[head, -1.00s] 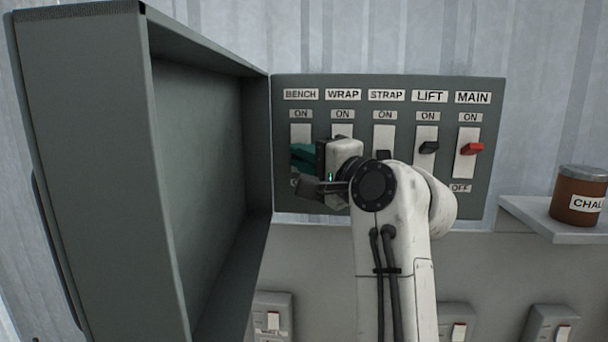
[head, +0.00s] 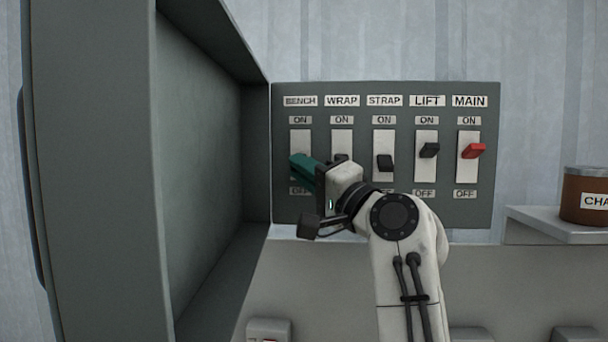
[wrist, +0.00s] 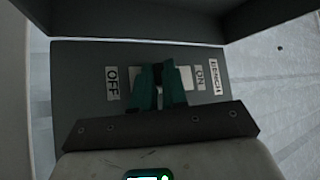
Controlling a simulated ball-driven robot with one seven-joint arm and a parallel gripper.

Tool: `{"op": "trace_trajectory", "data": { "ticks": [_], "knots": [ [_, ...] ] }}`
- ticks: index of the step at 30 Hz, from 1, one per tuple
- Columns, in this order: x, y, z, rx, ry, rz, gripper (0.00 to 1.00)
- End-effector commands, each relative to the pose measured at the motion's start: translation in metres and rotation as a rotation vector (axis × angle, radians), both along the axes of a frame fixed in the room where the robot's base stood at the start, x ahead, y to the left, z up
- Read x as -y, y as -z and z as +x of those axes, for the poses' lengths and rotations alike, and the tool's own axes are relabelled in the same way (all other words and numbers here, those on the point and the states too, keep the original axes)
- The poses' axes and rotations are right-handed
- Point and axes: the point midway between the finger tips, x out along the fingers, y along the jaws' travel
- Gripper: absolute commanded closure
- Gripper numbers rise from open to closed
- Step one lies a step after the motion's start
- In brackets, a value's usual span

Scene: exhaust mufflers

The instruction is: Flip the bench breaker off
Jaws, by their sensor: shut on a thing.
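The breaker panel (head: 400,212) carries a row of switches labelled BENCH, WRAP, STRAP, LIFT and MAIN. The bench breaker (head: 300,140) is at the far left; my gripper hides its lever in the head view. My gripper (head: 297,163) has teal fingers, which are at the bench breaker's slot. In the wrist view the fingers (wrist: 158,78) are shut around a dark lever between the OFF label (wrist: 112,83) and the ON label (wrist: 200,77). Most of the lever is hidden by the fingers, so its exact position is hard to tell.
The open grey panel door (head: 90,180) stands to the left, close to my gripper. The wrap lever (head: 341,158), strap lever (head: 385,163), lift lever (head: 429,150) and red main lever (head: 473,151) are to the right. A brown jar (head: 585,190) sits on a shelf at right.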

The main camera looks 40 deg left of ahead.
Motion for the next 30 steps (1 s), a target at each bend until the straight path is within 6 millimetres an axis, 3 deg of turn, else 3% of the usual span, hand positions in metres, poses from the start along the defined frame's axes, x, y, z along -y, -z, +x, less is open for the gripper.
{"op": "trace_trajectory", "data": {
  "ticks": [6, 7, 9, 19, 23, 30],
  "knots": [
    [-0.001, 0.004, 0.0, -0.003, -0.001, -0.006, 1.0],
    [-0.001, 0.004, 0.0, -0.003, -0.001, -0.006, 0.84],
    [-0.001, 0.004, 0.0, -0.003, -0.001, -0.006, 0.78],
    [0.003, 0.004, 0.0, -0.002, 0.001, -0.003, 0.77],
    [0.017, 0.011, -0.002, -0.001, 0.002, -0.003, 0.77],
    [0.061, 0.027, -0.009, -0.002, 0.003, -0.003, 0.77]
  ]
}}
